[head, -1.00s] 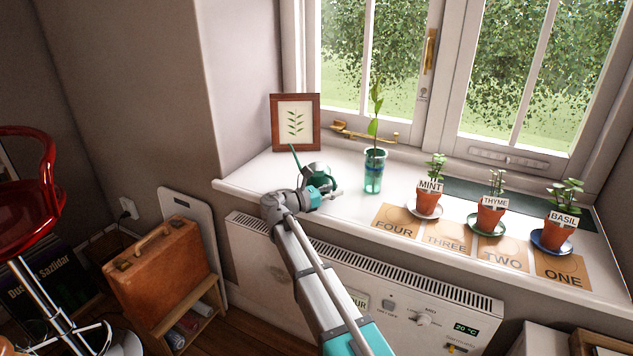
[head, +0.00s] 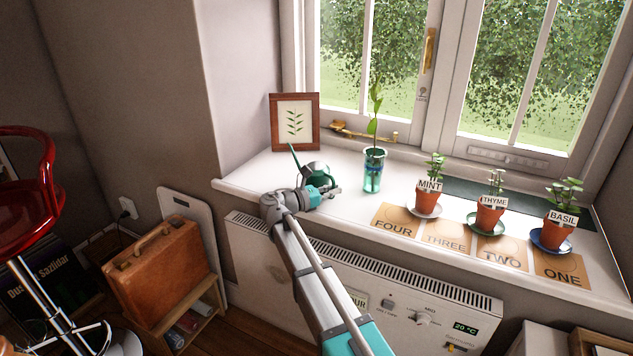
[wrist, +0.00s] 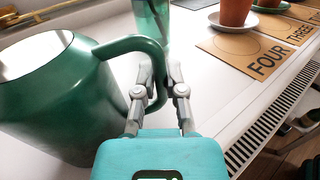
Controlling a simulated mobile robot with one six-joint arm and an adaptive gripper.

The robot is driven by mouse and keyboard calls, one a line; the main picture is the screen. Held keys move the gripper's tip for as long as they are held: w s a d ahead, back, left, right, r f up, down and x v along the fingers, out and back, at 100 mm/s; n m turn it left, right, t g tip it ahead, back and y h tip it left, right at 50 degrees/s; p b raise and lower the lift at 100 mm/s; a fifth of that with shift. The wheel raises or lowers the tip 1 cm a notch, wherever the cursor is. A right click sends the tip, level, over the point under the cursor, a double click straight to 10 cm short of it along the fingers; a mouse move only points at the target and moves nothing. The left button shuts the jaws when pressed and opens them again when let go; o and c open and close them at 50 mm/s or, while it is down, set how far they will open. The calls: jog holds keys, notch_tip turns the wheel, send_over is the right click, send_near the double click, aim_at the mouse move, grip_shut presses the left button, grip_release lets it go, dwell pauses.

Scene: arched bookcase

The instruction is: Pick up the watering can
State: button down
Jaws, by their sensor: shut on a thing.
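The green watering can (wrist: 60,100) stands upright on the white windowsill, at the left in the wrist view. Its curved handle (wrist: 128,44) reaches toward my gripper (wrist: 161,72). The gripper's two grey fingers are shut on the handle. In the head view, the can (head: 314,171) is partly hidden behind my gripper (head: 334,190), and its thin spout (head: 295,155) points up and left. I cannot tell any gap between the can and the sill.
A glass with a cutting (head: 373,170) stands just right of the can. A framed leaf picture (head: 295,122) is behind it. Potted mint (head: 429,200), thyme (head: 491,214) and basil (head: 558,230) stand further right. The heater (head: 400,310) is below the sill.

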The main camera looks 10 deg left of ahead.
jog(key=shift+r, duration=0.15)
jog(key=shift+r+p, duration=0.9)
jog(key=shift+p, duration=0.2)
jog(key=s+d+r+p, duration=0.2)
jog(key=s+r+p, duration=0.8)
jog(key=s, duration=0.3)
jog(key=shift+s+d+r+p, duration=0.25)
jog(key=shift+s+r+p, duration=0.15)
jog(key=shift+r, duration=0.05)
